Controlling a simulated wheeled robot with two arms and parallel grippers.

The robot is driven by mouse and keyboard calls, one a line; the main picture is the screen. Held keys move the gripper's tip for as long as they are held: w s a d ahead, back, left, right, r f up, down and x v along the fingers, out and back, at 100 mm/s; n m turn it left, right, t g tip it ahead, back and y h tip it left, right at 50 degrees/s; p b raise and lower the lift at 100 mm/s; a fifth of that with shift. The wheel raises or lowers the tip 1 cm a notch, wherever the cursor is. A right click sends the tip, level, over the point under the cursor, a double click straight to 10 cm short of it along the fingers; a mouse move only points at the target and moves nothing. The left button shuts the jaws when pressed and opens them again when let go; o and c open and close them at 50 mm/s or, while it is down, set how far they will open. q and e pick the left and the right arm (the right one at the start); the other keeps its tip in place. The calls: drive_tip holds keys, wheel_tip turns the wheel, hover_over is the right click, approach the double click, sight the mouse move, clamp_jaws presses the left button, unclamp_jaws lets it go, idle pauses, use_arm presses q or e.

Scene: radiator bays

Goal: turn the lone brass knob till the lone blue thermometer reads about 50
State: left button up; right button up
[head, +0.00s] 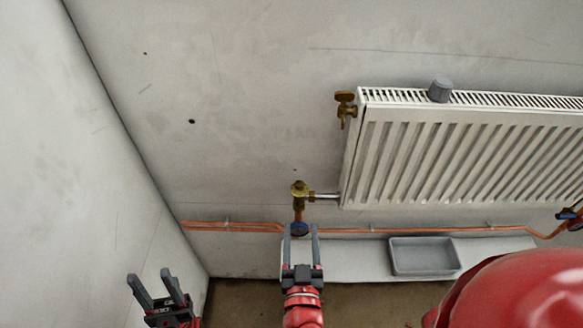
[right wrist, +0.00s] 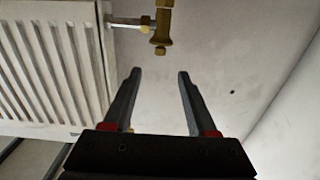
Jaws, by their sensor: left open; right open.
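A brass valve with a rounded brass knob (head: 299,187) sits on the copper pipe at the radiator's lower left corner. A brass valve also shows in the right wrist view (right wrist: 161,25), ahead of the fingertips. My left gripper (head: 160,280) is open and empty at the lower left.
The white radiator (head: 450,150) has a grey cap (head: 440,90) on top. A brass wing-handled valve (head: 345,100) is at its upper left and a blue-handled fitting (head: 568,216) at the lower right. A grey tray (head: 424,272) lies below. The left wall (head: 80,180) is near my left gripper.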

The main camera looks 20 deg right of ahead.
drive_tip(key=b, duration=0.2)
approach(299, 182)
drive_tip(key=f, duration=0.1)
drive_tip(key=p+x, duration=0.4)
drive_tip(key=x, duration=0.8)
drive_tip(key=shift+d+r, duration=0.1)
drive_tip(key=shift+r, duration=0.05)
drive_tip(key=shift+w+d, duration=0.1)
drive_tip(key=shift+w, duration=0.25)
drive_tip(key=shift+c, duration=0.3)
clamp_jaws()
